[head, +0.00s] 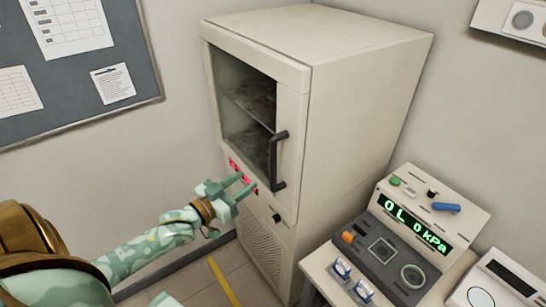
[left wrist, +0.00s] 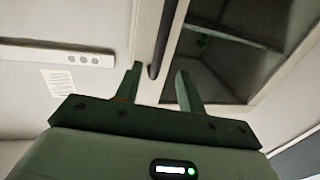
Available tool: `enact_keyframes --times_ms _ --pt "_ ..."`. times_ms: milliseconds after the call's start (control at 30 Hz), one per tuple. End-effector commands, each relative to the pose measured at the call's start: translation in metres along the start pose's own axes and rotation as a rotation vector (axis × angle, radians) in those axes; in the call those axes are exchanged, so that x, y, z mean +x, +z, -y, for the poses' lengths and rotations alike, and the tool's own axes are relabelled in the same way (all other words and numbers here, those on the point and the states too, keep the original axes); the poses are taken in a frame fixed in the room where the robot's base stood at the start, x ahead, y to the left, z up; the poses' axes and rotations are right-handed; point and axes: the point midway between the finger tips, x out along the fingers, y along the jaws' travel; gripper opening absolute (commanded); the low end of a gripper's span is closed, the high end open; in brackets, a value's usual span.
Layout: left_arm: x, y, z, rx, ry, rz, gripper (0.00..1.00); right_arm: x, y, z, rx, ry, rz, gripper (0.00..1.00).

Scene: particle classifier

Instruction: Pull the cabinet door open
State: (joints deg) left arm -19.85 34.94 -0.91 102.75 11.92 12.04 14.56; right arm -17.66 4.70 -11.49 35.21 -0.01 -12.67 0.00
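The cream cabinet (head: 365,95) stands in the corner, and its windowed door (head: 289,105) looks shut. A dark vertical bar handle (head: 276,160) is on the right side of the door; it also shows in the left wrist view (left wrist: 160,42). My left gripper (head: 243,184) is open, left of the handle's lower end in the head view. In the left wrist view, the handle's end lines up with the gap between the two green fingers (left wrist: 159,85). No grip on the handle shows, and I cannot tell the remaining distance. My right gripper is not in view.
A control console (head: 411,235) with a green pressure readout stands right of the cabinet, with another device (head: 500,280) beside it. A notice board (head: 75,60) hangs on the left wall. Floor with a yellow stripe (head: 222,281) shows in front of the cabinet.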

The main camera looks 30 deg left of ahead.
Motion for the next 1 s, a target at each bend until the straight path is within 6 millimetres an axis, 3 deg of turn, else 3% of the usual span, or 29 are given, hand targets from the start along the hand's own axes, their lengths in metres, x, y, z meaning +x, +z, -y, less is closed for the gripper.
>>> enact_keyframes --times_ms 100,300,500,900,933,1000 --pt "0.034 -0.003 0.001 0.001 -0.001 -0.004 0.39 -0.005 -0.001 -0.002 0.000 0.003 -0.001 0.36" --pt "0.082 -0.002 0.001 0.002 -0.001 -0.002 0.39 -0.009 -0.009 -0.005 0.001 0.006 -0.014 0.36" --pt "0.114 0.000 0.000 0.002 -0.001 0.001 0.39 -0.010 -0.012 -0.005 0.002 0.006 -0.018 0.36" --pt "0.124 0.000 0.000 0.002 -0.001 0.002 0.39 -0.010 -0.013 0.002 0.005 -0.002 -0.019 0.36" --pt "0.124 0.000 0.000 0.002 -0.001 0.002 0.36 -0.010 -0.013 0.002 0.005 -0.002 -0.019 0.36" --pt "0.124 0.000 0.000 0.002 -0.001 0.002 0.17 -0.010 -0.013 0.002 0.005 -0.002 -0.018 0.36"
